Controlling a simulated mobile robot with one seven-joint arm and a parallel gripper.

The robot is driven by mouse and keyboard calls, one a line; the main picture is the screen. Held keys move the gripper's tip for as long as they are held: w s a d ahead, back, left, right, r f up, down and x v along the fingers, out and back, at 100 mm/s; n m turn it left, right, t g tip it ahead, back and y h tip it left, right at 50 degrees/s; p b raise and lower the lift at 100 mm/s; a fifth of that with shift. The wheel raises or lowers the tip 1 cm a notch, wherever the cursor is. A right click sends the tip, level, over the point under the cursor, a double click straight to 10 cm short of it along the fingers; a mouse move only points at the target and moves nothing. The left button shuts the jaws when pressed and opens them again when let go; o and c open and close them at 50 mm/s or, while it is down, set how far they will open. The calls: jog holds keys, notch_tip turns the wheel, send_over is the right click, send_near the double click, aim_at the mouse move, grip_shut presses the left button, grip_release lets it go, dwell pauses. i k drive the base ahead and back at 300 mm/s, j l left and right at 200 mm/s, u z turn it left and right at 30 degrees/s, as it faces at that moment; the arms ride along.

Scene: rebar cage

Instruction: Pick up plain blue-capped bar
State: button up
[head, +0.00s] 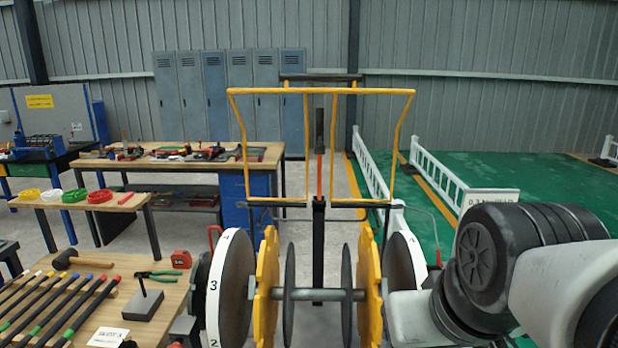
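Several dark bars lie side by side, slanting, on the wooden table (150,268) at the lower left in the head view. Their far ends carry small coloured caps. The blue-capped bar (88,279) appears to lie near the right side of the row, next to a red-capped one. The near ends of some bars are cut off by the picture edge. My arm shows at the right; my gripper is out of view.
A grey block (143,304), green-handled pliers (158,275), a red tape measure (181,259) and a hammer (73,259) share the table. A rig with numbered white discs (232,289) and yellow wheels (267,283) stands right of it, between table and arm.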

aim_at(6, 341)
jog(key=k+j, duration=0.15)
jog(key=j, duration=0.15)
jog(key=k+j, duration=0.1)
jog(key=j, duration=0.2)
jog(key=k+j, duration=0.15)
jog(key=j, duration=0.15)
jog(key=j+u, duration=0.2)
jog(key=j, duration=1.5)
jog(key=i+j+u, duration=0.1)
jog(key=j, duration=0.45)
jog(key=i+j, duration=0.35)
jog(key=i+j+u, duration=0.15)
jog(key=i+j, duration=0.2)
jog(key=j, duration=0.25)
jog(key=i+j+z, duration=0.1)
jog(key=z, duration=2.05)
